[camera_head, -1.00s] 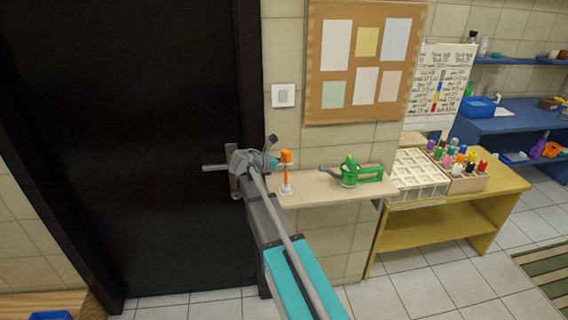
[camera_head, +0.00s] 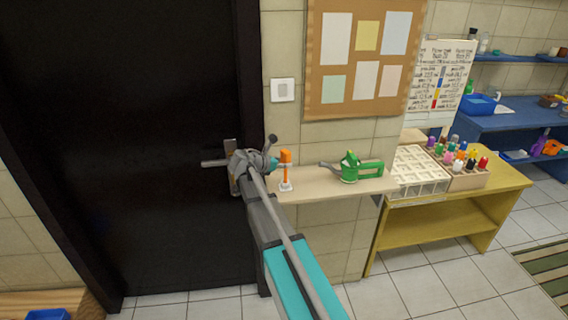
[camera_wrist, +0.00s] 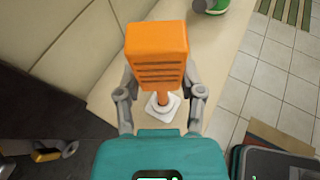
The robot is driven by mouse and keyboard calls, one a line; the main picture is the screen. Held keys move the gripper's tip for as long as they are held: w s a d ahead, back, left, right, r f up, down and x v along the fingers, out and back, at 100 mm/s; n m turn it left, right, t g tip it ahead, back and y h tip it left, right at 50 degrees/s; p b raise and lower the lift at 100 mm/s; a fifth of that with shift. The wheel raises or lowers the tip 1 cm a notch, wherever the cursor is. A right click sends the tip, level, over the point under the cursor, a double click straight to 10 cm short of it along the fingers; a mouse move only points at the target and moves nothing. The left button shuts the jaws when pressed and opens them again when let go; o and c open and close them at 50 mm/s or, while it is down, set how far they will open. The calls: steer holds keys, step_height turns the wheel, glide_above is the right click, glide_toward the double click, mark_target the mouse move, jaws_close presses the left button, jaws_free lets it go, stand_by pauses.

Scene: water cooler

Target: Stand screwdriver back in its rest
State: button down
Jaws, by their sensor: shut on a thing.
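The orange screwdriver (camera_head: 286,157) stands upright over its small white rest (camera_head: 286,187) near the left end of the shelf. In the wrist view its blocky orange handle (camera_wrist: 157,55) is close to the camera, and its lower end meets the middle of the white rest (camera_wrist: 154,108). I cannot tell how deep it sits. My gripper (camera_head: 275,163) is at the screwdriver from the left. In the wrist view the two grey fingers of my gripper (camera_wrist: 160,88) flank the screwdriver and are shut on it; the handle hides their tips.
A green watering can (camera_head: 350,170) stands on the same shelf (camera_head: 315,188), to the right. Farther right, a yellow table (camera_head: 440,227) holds a white compartment tray (camera_head: 420,168) and several coloured bottles. A dark door with a lever handle (camera_head: 213,163) is left of my gripper.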

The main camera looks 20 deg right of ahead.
steer(key=shift+f+b, duration=0.5)
steer(key=shift+f, duration=0.1)
steer(key=shift+c, duration=0.7)
jaws_free()
steer(key=shift+o, duration=0.7)
steer(key=shift+r, duration=0.1)
steer(key=p+v, duration=0.3)
steer(key=v, duration=0.6)
steer(key=shift+a+r+p, duration=0.2)
steer(key=shift+a+p, duration=0.15)
steer(key=shift+p, duration=0.05)
steer(key=shift+a, duration=0.15)
stand_by(0.3)
